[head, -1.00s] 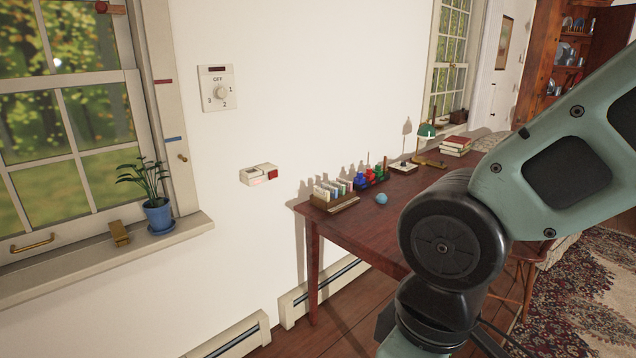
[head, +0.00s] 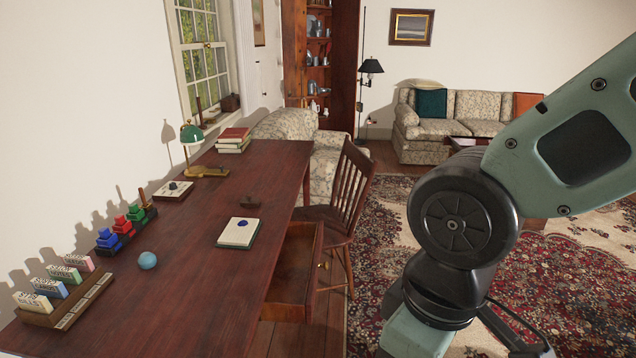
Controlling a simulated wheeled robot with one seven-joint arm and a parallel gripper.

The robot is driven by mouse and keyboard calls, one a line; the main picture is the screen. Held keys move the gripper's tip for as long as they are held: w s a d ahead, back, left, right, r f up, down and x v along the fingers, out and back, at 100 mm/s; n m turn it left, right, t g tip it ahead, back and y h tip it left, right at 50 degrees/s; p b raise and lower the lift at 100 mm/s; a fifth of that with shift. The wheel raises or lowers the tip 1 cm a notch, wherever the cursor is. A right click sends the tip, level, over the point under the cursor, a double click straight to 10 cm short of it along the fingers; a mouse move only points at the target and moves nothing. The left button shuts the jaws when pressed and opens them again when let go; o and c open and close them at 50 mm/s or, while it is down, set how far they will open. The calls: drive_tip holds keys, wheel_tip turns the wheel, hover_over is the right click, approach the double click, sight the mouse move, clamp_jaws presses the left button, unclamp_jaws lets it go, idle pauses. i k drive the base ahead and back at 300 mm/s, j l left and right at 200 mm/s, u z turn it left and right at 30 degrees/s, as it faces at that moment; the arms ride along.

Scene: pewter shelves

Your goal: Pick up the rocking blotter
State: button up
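On the dark red wooden desk (head: 215,270) lies a small dark brown piece with a knob-like top (head: 250,202), which looks like the rocking blotter. It is too small to be sure. It sits near the desk's right edge, just behind a pale pad with a blue mark (head: 240,232), apart from it. My arm fills the right side of the head view, but my gripper is out of the picture.
A drawer (head: 297,270) stands open on the desk's right side, with a wooden chair (head: 345,205) beside it. A blue ball (head: 147,260), colored stamps (head: 122,225), a card rack (head: 65,300), a green lamp (head: 191,135) and stacked books (head: 233,138) stand on the desk.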

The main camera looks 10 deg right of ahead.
sight(249, 201)
drive_tip(key=i+l+z, duration=0.2)
drive_tip(key=i+z, duration=0.15)
drive_tip(key=i, duration=0.5)
drive_tip(key=i+z, duration=0.4)
drive_tip(key=i, duration=0.45)
drive_tip(key=i+u, duration=0.3)
drive_tip(key=i, duration=0.15)
drive_tip(key=i+u, duration=0.35)
drive_tip(key=i+l+u, duration=0.3)
drive_tip(key=i, duration=0.25)
drive_tip(key=u, duration=1.7)
